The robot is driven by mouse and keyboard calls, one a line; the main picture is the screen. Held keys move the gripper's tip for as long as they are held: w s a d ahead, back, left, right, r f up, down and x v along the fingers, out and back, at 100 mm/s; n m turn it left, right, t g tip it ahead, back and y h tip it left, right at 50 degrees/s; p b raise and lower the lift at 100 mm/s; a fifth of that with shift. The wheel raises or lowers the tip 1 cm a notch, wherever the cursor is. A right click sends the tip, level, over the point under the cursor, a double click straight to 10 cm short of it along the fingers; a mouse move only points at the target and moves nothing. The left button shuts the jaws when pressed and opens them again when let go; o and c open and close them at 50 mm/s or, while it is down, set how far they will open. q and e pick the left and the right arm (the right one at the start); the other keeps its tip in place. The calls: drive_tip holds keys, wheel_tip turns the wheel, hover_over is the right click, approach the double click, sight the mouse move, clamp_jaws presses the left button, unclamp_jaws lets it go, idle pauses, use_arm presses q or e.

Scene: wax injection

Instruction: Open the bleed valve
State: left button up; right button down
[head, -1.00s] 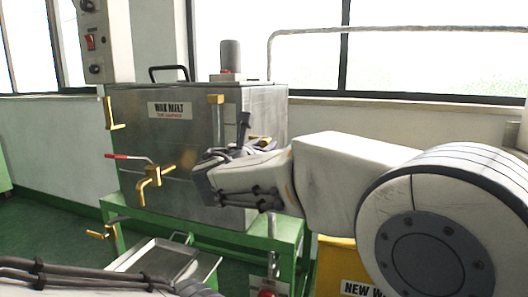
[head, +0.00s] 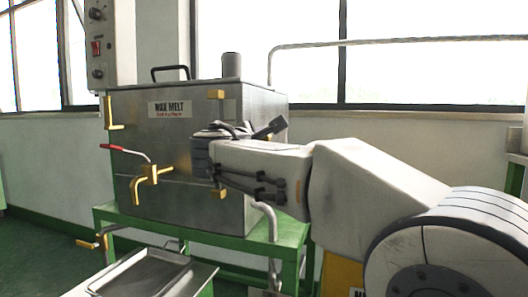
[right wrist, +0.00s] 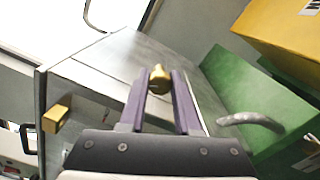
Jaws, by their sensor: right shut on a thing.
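The steel wax melt tank (head: 150,130) stands on a green stand. My right gripper (right wrist: 160,88) is shut on a small brass knob (right wrist: 159,74) at the tank's wall, seen between the two purple fingers in the right wrist view. In the head view my right wrist (head: 235,160) covers this knob and the fingertips. I cannot tell from the frames whether this knob is the bleed valve. A brass tap (head: 150,174) with a red-handled lever (head: 112,147) sits on the tank's front, apart from my gripper. My left gripper is not in view.
A metal tray (head: 150,275) lies low in front of the tank. A curved pipe (head: 268,220) runs down beside the stand (head: 290,232). A yellow bin (right wrist: 285,40) stands close by. A control box (head: 98,45) hangs at the upper left.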

drive_tip(key=m+b, duration=0.2)
drive_tip(key=m, duration=0.1)
drive_tip(key=shift+f, duration=0.2)
drive_tip(key=shift+r+m+b, duration=0.1)
drive_tip(key=shift+m+b, duration=0.45)
drive_tip(key=shift+m, duration=0.25)
drive_tip(key=c, duration=0.6)
unclamp_jaws()
drive_tip(key=shift+r, duration=0.1)
drive_tip(key=p+v, duration=0.1)
drive_tip(key=v, duration=0.9)
drive_tip(key=shift+s+p, duration=0.25)
drive_tip(key=shift+p, duration=0.1)
